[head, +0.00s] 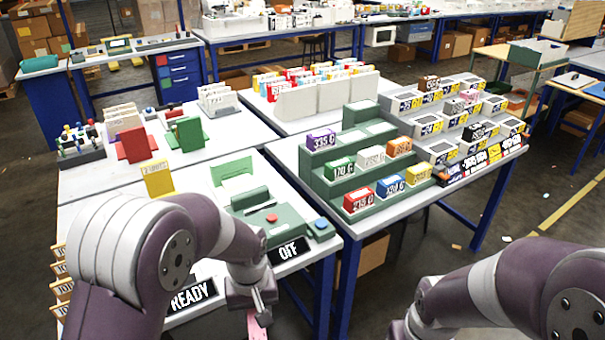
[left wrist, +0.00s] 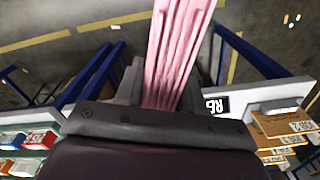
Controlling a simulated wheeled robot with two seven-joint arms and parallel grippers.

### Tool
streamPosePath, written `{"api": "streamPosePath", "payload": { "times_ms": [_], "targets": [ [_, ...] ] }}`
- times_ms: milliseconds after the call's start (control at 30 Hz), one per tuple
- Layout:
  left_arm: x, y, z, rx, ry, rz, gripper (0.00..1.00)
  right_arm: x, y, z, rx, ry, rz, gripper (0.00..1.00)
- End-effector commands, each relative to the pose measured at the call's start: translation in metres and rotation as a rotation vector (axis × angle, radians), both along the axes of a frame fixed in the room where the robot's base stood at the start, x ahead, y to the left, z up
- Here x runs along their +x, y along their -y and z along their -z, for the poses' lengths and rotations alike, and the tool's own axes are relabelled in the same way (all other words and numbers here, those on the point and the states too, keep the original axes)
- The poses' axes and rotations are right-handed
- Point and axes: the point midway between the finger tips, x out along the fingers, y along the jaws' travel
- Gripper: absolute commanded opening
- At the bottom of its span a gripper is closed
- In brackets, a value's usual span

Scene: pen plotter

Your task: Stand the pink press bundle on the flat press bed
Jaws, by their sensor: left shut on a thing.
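My left gripper (head: 260,303) is shut on the pink press bundle (head: 257,327), which hangs below it at the bottom edge of the head view. The left wrist view shows the bundle (left wrist: 175,50) as long pink strips between the jaws, over the floor beyond the table edge. A green press-like machine (head: 268,222) with a red button and a blue button stands on the white table, behind and above the gripper in the picture. My left forearm hides part of the table. I cannot tell which surface is the flat press bed. My right gripper's fingers are out of view.
READY (head: 193,296) and OFF (head: 288,250) signs line the table's front. A yellow card (head: 158,179) and red and green holders stand behind. A green stepped rack (head: 365,165) with coloured labelled blocks stands on the right table. Wooden labelled pieces (head: 62,290) sit at left.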

Motion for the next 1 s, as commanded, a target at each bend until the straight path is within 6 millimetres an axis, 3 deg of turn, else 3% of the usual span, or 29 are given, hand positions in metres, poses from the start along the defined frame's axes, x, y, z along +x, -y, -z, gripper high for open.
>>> {"api": "streamPosePath", "payload": {
  "times_ms": [133,300,533,800,1000],
  "targets": [
    [0.022,-0.012,0.018,0.0,-0.003,0.168,0.0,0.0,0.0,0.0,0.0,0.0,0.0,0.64],
    [0.043,-0.045,0.056,-0.001,-0.006,0.286,0.0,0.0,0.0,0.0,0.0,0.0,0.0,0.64],
    [0.041,-0.084,0.095,-0.001,-0.004,0.23,0.0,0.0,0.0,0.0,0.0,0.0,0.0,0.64],
    [0.038,-0.093,0.101,0.0,-0.001,0.204,0.0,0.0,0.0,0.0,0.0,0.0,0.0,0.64],
    [0.047,-0.08,0.09,0.0,0.004,0.236,0.0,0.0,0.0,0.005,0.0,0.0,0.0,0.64]
  ]
}}
